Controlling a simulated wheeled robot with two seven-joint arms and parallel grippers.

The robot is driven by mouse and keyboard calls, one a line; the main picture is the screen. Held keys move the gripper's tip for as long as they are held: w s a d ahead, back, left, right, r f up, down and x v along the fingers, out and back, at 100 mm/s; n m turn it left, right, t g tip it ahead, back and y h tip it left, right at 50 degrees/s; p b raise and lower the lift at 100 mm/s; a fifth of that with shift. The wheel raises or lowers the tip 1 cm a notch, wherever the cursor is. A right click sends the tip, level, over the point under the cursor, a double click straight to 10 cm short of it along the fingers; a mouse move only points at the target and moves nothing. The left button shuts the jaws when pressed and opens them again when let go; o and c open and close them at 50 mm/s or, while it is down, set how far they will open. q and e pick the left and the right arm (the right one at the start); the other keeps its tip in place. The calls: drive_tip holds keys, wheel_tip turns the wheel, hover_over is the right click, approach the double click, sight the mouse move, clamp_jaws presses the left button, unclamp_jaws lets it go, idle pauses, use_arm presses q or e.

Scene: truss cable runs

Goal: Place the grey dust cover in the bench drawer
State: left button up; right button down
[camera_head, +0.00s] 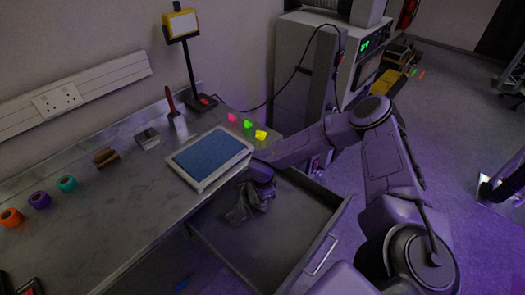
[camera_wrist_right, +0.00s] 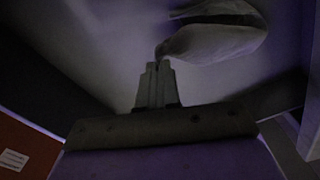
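The grey dust cover (camera_head: 243,203) is a crumpled dark cloth inside the open bench drawer (camera_head: 336,225), near its back left. My right gripper (camera_head: 262,176) is over the drawer at the bench edge, just above the cloth. In the right wrist view, the fingers of my right gripper (camera_wrist_right: 158,75) are together, and a corner of the pale dust cover (camera_wrist_right: 215,38) meets their tips, so it looks pinched there. I cannot tell how much of the cover rests on the drawer floor. My left gripper is not in view.
A tray with a blue surface (camera_head: 210,155) lies on the bench (camera_head: 130,205) beside the drawer. Tape rolls, a brush (camera_head: 105,157) and small coloured pieces (camera_head: 247,124) lie around it. A lamp (camera_head: 190,65) stands behind. The drawer's right and front are empty.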

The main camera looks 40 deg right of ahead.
drive_tip(key=s+a+f, duration=0.4)
drive_tip(key=s+f, duration=0.1)
drive_tip(key=s+a+f, duration=0.2)
drive_tip(key=s+f, duration=0.1)
drive_tip(key=shift+s+f, duration=0.15)
drive_tip(key=shift+f, duration=0.1)
drive_tip(key=c, duration=0.9)
unclamp_jaws()
